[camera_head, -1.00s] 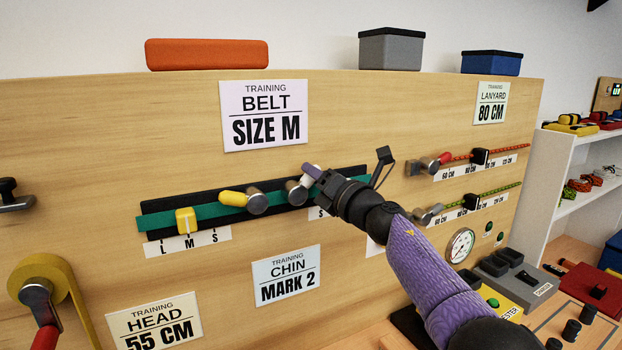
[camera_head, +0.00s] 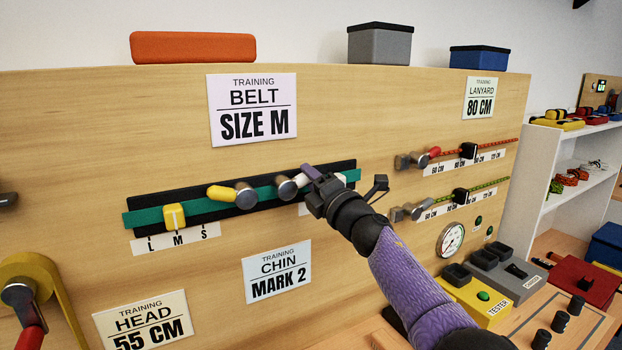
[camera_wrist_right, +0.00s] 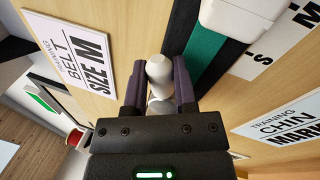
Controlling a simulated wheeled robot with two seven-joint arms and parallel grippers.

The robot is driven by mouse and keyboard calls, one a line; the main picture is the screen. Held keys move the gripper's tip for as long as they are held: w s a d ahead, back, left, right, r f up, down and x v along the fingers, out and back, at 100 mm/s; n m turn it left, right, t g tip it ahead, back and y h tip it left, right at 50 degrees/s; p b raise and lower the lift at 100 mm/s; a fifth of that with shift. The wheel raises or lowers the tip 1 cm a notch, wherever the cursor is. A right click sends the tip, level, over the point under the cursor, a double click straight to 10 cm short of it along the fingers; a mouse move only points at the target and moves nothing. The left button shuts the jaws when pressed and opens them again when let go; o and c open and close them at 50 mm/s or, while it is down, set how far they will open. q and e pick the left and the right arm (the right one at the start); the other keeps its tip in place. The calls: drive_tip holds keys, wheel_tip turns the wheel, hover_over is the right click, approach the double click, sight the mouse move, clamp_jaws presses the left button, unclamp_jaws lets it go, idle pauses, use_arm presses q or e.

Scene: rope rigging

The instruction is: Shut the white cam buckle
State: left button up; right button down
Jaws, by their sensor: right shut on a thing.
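The white cam buckle shows a metal drum (camera_head: 286,188) on the green belt strap in the head view. Its short white lever (camera_head: 302,180) points right, toward my right gripper (camera_head: 313,177), which partly hides it. In the wrist view my right gripper (camera_wrist_right: 158,85) is shut on the white lever (camera_wrist_right: 159,68), whose rounded end lies between the two purple fingers. Grey metal shows behind the lever. My left gripper is not in view.
A yellow cam buckle (camera_head: 236,194) and a yellow slider (camera_head: 174,216) sit left on the strap. A white slider (camera_wrist_right: 228,17) sits beyond the lever. Two lanyard cords (camera_head: 485,148) with metal buckles run to the right. The board below the strap carries signs (camera_head: 277,271).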

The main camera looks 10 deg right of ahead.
drive_tip(key=shift+f, duration=0.15)
drive_tip(key=shift+c, duration=2.1)
unclamp_jaws()
drive_tip(key=shift+s+d, duration=0.1)
drive_tip(key=p+v, duration=0.5)
drive_tip(key=v, duration=0.4)
drive_tip(key=shift+s, duration=0.35)
drive_tip(key=shift+d+f, duration=0.1)
drive_tip(key=shift+f, duration=0.05)
